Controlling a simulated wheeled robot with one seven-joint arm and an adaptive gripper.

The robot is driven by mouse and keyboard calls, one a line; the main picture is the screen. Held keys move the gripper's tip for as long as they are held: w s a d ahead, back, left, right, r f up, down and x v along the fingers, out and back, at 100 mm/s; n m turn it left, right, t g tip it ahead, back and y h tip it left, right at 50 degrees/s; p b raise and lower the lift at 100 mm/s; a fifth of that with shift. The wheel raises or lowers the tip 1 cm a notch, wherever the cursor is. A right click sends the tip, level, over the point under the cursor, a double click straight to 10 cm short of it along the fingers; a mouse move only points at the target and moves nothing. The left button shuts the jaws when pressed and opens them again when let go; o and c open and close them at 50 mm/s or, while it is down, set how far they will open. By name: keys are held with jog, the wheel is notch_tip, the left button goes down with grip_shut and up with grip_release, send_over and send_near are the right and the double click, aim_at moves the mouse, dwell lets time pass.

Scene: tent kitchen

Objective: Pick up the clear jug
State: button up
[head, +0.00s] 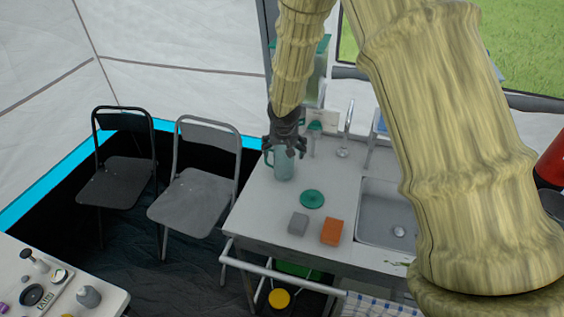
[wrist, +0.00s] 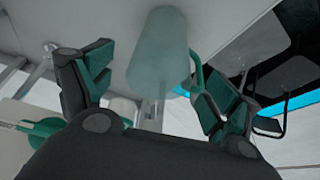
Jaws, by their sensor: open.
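The clear jug (head: 282,165) is a pale, see-through teal vessel with a handle on its left side in the head view. It stands upright near the back left of the white counter. My gripper (head: 284,146) is just above the jug and hides its top in that view. In the wrist view the jug (wrist: 158,52) shows between the two fingers of my gripper (wrist: 155,90), with its green handle beside the right finger. The fingers are spread wide. I cannot tell whether the right finger touches the handle.
A green disc (head: 312,199), a grey block (head: 298,223) and an orange block (head: 332,231) lie on the counter (head: 258,212) in front of the jug. A sink (head: 382,225) is to the right. A tap (head: 346,135) stands behind. Two folding chairs (head: 193,195) stand left.

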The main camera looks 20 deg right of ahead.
jog(key=shift+f, duration=0.15)
jog(key=shift+c, duration=0.4)
jog(key=c, duration=1.5)
jog(key=shift+w+r, duration=0.1)
jog(key=shift+r, duration=0.1)
jog(key=s+d+r+b, duration=0.1)
jog(key=s+r+b, duration=0.1)
jog(key=s, duration=0.5)
jog(key=s+d+r+b, duration=0.2)
jog(key=s+b, duration=0.2)
jog(key=s, duration=0.4)
jog(key=shift+s+r, duration=0.3)
jog(key=shift+r, duration=0.05)
jog(key=shift+s+d, duration=0.1)
jog(key=shift+s, duration=0.05)
dwell(1.8)
